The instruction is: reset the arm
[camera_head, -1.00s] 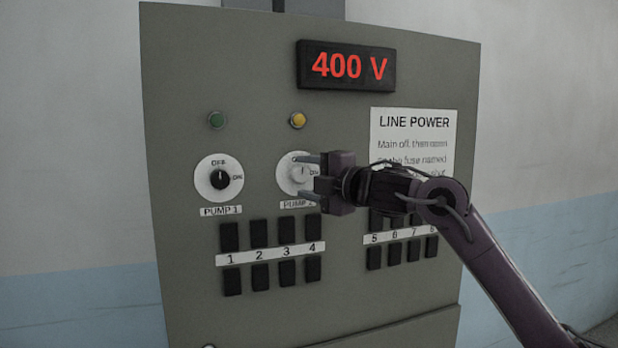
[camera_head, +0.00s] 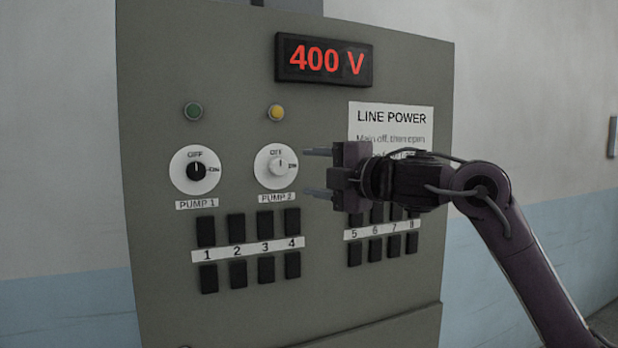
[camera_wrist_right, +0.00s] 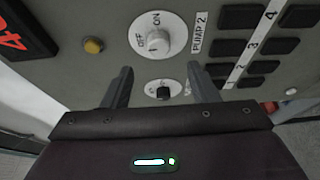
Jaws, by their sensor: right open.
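My right gripper (camera_head: 318,172) is open and empty in front of the grey panel (camera_head: 240,80), to the right of the PUMP 2 knob (camera_head: 277,166). Its two fingers point left and stand apart from the knob. In the right wrist view the open fingers (camera_wrist_right: 160,86) show at the bottom, with the white PUMP 2 knob (camera_wrist_right: 158,40) beyond them. The black PUMP 1 knob (camera_head: 197,171) is at the left of the panel, its mark up toward OFF. My left gripper is not in view.
A red 400 V display (camera_head: 325,60) and a LINE POWER sign (camera_head: 391,125), partly hidden by my arm, are on the panel. A green lamp (camera_head: 193,112) and a yellow lamp (camera_head: 275,113) sit above the knobs. Numbered black switches (camera_head: 236,228) lie below. Free room lies before the panel's left side.

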